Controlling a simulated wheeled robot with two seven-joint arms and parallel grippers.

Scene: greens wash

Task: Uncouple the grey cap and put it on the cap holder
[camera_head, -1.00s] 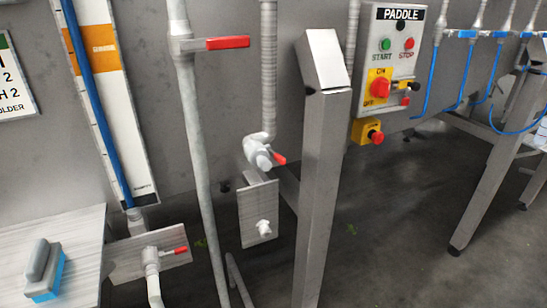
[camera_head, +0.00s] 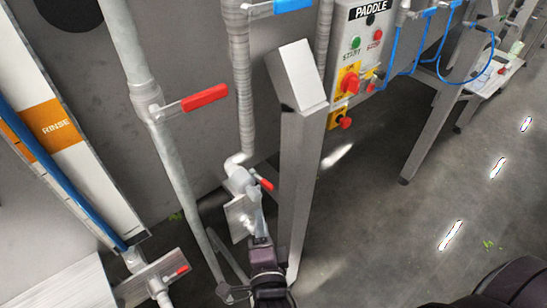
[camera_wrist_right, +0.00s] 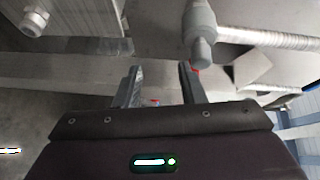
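A pale grey coupling with a red lever (camera_head: 265,184) is at the lower end of the ribbed hose (camera_head: 243,110). Its blunt grey end, apparently the grey cap (camera_wrist_right: 201,52), shows in the right wrist view, just beyond and right of my fingertips. My right gripper (camera_head: 256,205) reaches up in front of the coupling in the head view and partly hides it. Its fingers (camera_wrist_right: 160,80) are apart in the wrist view, with nothing held between them. A metal plate (camera_head: 236,216), possibly the cap holder, is below the coupling, its stub mostly covered by my gripper. My left gripper is out of view.
A steel post (camera_head: 300,170) stands close to the right of my right gripper. A pipe with a red lever (camera_head: 204,98) runs down on the left. The PADDLE control box (camera_head: 357,45) is behind the post. Open floor (camera_head: 370,220) lies at right.

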